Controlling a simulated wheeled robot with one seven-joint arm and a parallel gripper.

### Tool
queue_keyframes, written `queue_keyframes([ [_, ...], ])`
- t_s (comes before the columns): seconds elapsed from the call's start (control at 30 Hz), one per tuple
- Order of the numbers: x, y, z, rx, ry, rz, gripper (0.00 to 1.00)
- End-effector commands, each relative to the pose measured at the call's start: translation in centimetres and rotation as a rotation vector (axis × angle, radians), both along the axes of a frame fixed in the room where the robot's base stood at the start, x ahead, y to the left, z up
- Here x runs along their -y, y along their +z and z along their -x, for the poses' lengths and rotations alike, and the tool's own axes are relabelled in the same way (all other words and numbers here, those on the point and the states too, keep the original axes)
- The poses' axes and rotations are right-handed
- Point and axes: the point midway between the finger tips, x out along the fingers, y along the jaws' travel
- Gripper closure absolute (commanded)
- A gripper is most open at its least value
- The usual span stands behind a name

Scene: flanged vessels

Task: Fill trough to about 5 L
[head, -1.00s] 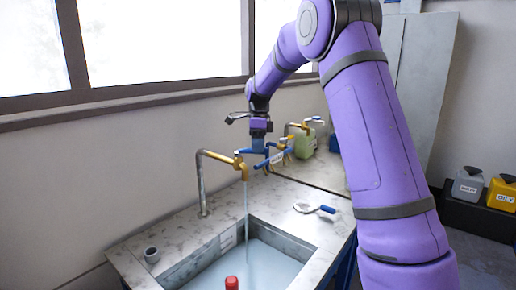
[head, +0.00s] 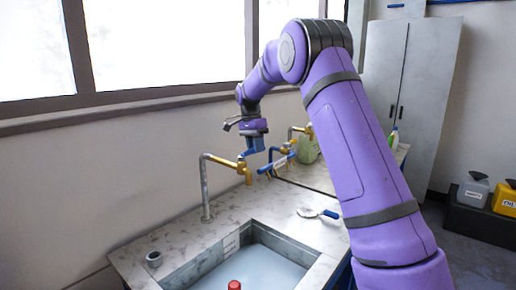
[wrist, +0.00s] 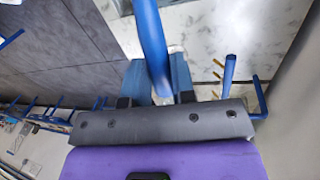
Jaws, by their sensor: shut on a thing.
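The trough (head: 197,265) is a basin sunk in a marble-look counter, with pale water (head: 265,268) in it. A light strip with marks (head: 231,244) is on its inner wall. A brass tap (head: 232,164) on a grey pipe hangs over the trough, and no stream shows below its spout. My gripper (head: 254,148) is at the tap's blue handle, above and behind the spout. In the wrist view my gripper (wrist: 160,88) has its blue fingers closed around a blue bar (wrist: 150,40). The exact contact is partly hidden.
A blue-handled round tool (head: 318,213) lies on the counter at right. A second tap and a green container (head: 306,148) stand behind.

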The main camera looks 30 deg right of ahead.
Motion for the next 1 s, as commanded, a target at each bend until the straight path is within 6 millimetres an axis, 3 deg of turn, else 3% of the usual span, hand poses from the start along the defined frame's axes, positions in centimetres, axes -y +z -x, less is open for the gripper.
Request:
queue_keyframes([
  [0.3, -0.28, 0.08, -0.69, 0.002, 0.105, 0.0, 1.0],
  [0.8, -0.34, 0.11, -0.82, 0.004, 0.123, 0.001, 1.0],
  [0.83, -0.34, 0.12, -0.82, 0.004, 0.123, 0.001, 0.72],
  [0.93, -0.34, 0.1, -0.8, 0.003, 0.123, 0.0, 0.5],
  [1.0, -0.34, 0.08, -0.79, 0.002, 0.122, 0.001, 0.5],
])
